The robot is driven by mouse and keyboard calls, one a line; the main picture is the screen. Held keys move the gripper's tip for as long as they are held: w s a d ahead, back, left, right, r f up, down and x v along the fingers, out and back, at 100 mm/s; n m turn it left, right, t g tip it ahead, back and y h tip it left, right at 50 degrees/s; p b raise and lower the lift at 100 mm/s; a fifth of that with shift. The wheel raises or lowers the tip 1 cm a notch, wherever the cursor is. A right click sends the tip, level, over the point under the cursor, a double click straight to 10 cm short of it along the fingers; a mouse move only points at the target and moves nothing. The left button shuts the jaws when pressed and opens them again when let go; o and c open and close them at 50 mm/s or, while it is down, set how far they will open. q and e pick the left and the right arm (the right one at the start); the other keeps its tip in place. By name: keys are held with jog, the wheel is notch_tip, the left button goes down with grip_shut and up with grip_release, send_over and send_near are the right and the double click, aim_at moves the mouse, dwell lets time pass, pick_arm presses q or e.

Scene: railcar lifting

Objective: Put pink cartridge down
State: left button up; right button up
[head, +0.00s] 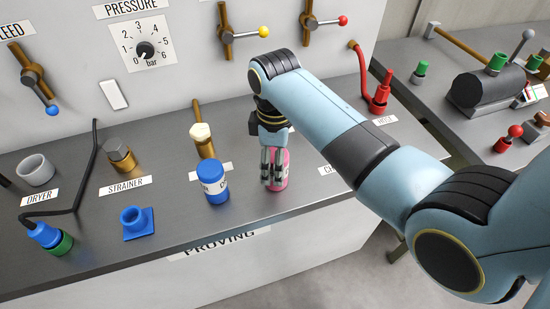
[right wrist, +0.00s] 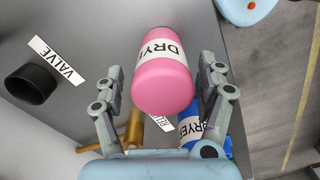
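The pink cartridge (head: 281,173) with a white label stands upright, apparently on the grey bench, near its front edge. My right gripper (head: 271,168) points down at it and hides part of it in the head view. In the right wrist view the pink cartridge (right wrist: 163,84) reads "DRYE…" and lies between the two fingers of my right gripper (right wrist: 161,82). A narrow gap shows on each side, so the fingers look open around it. Contact under the cartridge is hard to see. My left gripper is not in view.
A blue cartridge (head: 212,183) stands just left of the pink one. A blue flanged fitting (head: 137,223), a brass strainer (head: 119,154) and a grey ring (head: 36,170) are farther left. A red fitting (head: 381,92) stands at the back right.

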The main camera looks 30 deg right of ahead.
jog(key=shift+r, duration=0.1)
notch_tip(320, 180, up, 12)
jog(key=shift+r+b, duration=0.1)
jog(key=shift+b, duration=0.4)
